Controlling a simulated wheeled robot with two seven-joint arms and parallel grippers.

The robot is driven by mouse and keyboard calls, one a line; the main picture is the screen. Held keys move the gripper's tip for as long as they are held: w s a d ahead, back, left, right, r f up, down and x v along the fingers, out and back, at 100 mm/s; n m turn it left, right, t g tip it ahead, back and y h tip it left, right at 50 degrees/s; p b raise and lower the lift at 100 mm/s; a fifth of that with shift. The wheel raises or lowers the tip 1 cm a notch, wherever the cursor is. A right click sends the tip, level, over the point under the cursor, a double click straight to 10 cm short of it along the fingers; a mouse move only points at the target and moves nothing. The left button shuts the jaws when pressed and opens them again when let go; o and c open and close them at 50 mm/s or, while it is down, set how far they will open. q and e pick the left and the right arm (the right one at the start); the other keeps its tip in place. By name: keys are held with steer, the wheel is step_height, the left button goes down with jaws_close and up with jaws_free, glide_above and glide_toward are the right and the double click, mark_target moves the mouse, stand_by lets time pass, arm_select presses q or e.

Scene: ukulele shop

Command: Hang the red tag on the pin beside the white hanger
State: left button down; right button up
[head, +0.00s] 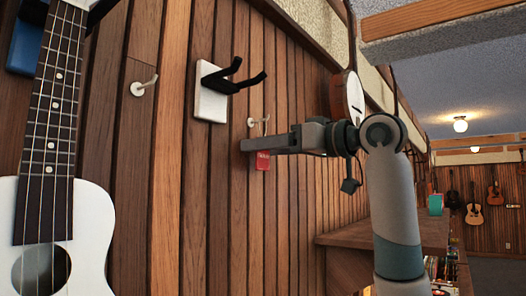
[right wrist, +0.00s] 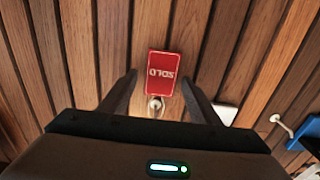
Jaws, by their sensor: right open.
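The red tag (head: 263,160), marked SOLD, hangs flat by the plank wall just below my right gripper (head: 246,145). In the right wrist view the tag (right wrist: 161,72) shows upside down between the open fingers, apart from both. A thin loop joins it at the right pin (head: 252,122), whose knob (right wrist: 155,103) shows by the tag's end. The tag appears to hang from this pin, but I cannot see clearly whether the loop goes around it. The white hanger (head: 211,93) with black prongs is left of this pin. My left gripper is out of view.
Another white pin (head: 140,88) sticks out left of the hanger. A white ukulele (head: 88,230) hangs at the far left, near a blue hanger (head: 27,48). A round-bodied instrument (head: 348,97) hangs beyond my right arm. A wooden shelf (head: 385,237) juts out at lower right.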

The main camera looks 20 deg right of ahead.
steer(key=b+v, duration=0.7)
steer(key=v, duration=0.9)
steer(key=shift+s+d+b, duration=0.15)
steer(key=shift+s+b, duration=0.05)
steer(key=shift+b, duration=0.15)
steer(key=shift+f, duration=0.1)
